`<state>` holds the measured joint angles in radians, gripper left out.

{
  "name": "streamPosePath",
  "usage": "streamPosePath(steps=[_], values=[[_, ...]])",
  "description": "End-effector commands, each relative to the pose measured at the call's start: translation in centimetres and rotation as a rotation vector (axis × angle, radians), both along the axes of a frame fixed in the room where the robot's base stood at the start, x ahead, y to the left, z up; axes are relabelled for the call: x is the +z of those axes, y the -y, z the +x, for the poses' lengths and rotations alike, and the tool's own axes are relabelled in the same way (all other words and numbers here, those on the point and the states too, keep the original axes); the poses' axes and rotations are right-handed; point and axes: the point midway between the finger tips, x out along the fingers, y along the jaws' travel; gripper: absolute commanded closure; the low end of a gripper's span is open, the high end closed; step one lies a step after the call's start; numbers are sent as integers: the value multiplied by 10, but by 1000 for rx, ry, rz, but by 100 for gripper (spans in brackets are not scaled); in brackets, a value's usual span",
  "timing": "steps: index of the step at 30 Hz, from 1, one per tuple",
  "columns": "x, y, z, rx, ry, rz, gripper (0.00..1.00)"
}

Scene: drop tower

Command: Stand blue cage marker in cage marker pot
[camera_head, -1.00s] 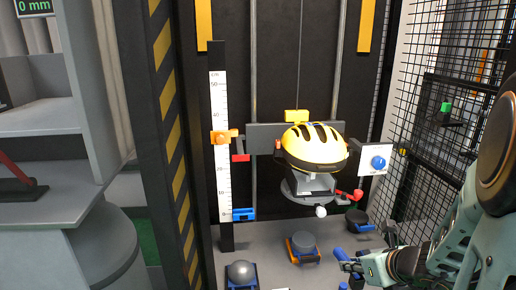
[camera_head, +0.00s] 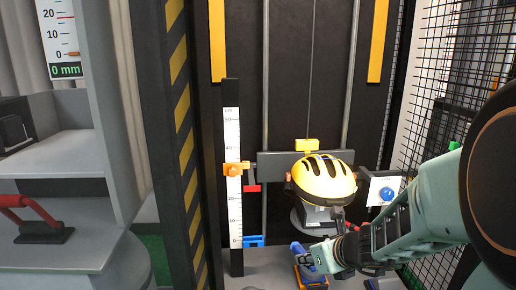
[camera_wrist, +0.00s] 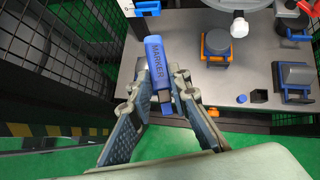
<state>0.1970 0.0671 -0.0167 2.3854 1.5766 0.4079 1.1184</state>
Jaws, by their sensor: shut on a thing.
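The blue marker (camera_wrist: 156,60), lettered MARKER, is held between the two fingers of my gripper (camera_wrist: 166,98) in the wrist view. It points up and away from the fingers, above the grey deck. In the head view the marker (camera_head: 298,249) shows at the left end of my gripper (camera_head: 322,258), in front of the tower base. A small dark cup-like object (camera_wrist: 259,96) stands on the deck in the wrist view, right of my gripper and apart from it. I cannot tell whether it is the cage marker pot.
A yellow helmet (camera_head: 323,182) sits on the tower carriage. A white panel with a blue knob (camera_head: 387,194) is right of it. An orange-based holder (camera_wrist: 216,48) and a grey block (camera_wrist: 296,76) stand on the deck. Black mesh (camera_head: 462,90) walls the right side.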

Motion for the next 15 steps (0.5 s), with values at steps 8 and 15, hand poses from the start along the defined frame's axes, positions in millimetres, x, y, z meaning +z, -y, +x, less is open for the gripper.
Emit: streamPosePath(steps=[8,15], values=[[42,-2,-6,50,-4,1,100],[71,-1,-10,84,-3,1,100]])
